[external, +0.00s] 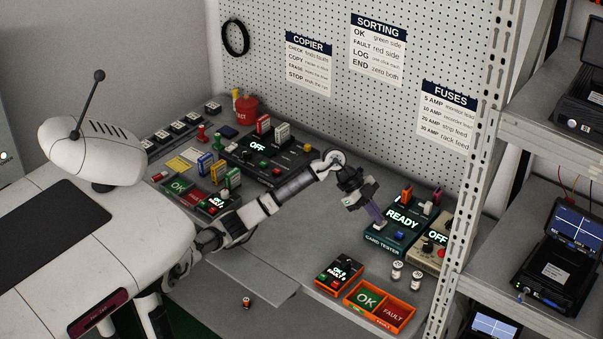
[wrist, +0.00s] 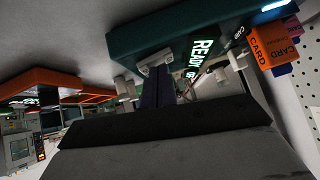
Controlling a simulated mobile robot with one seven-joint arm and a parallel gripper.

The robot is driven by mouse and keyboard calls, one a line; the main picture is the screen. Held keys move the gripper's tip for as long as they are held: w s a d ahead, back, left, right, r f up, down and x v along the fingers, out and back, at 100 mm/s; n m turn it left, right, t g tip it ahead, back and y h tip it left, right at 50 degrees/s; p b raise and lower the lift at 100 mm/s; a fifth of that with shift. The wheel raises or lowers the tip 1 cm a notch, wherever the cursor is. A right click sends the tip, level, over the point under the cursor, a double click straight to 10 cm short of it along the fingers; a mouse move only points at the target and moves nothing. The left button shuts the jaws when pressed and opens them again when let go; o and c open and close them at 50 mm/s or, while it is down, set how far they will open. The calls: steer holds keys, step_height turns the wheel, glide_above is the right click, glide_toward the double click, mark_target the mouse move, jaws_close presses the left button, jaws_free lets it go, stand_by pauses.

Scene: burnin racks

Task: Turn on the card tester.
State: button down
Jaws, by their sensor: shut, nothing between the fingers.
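The card tester (external: 390,247) is a dark teal box at the right of the bench, with a lit READY display (external: 402,219). In the wrist view the card tester (wrist: 135,42) is tilted, and READY (wrist: 201,47) shows too. My gripper (external: 379,222) is shut and empty at the tester's left front edge. In the wrist view its dark purple fingers (wrist: 158,88) are close together beside a pale switch-like part on the tester's edge. I cannot tell whether they touch it. An orange card (wrist: 262,46) stands at the tester's back.
A beige device showing OFF (external: 437,237) stands right of the tester. Small cylinders (external: 396,270) stand in front, near an orange OK/FAULT tray (external: 380,326) and an orange-edged box (external: 338,272). A pegboard (external: 370,120) rises behind. A metal rack post (external: 475,190) bounds the right.

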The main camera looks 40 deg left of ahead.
steer(key=shift+s+r, duration=0.1)
steer(key=shift+r, duration=0.1)
steer(key=shift+r+p, duration=0.4)
step_height(320, 180, up, 3)
steer(key=shift+f+p, duration=0.1)
steer(key=shift+p, duration=0.9)
steer(key=w+b+v, duration=0.2)
steer(key=b+v, duration=0.1)
steer(key=v, duration=0.7)
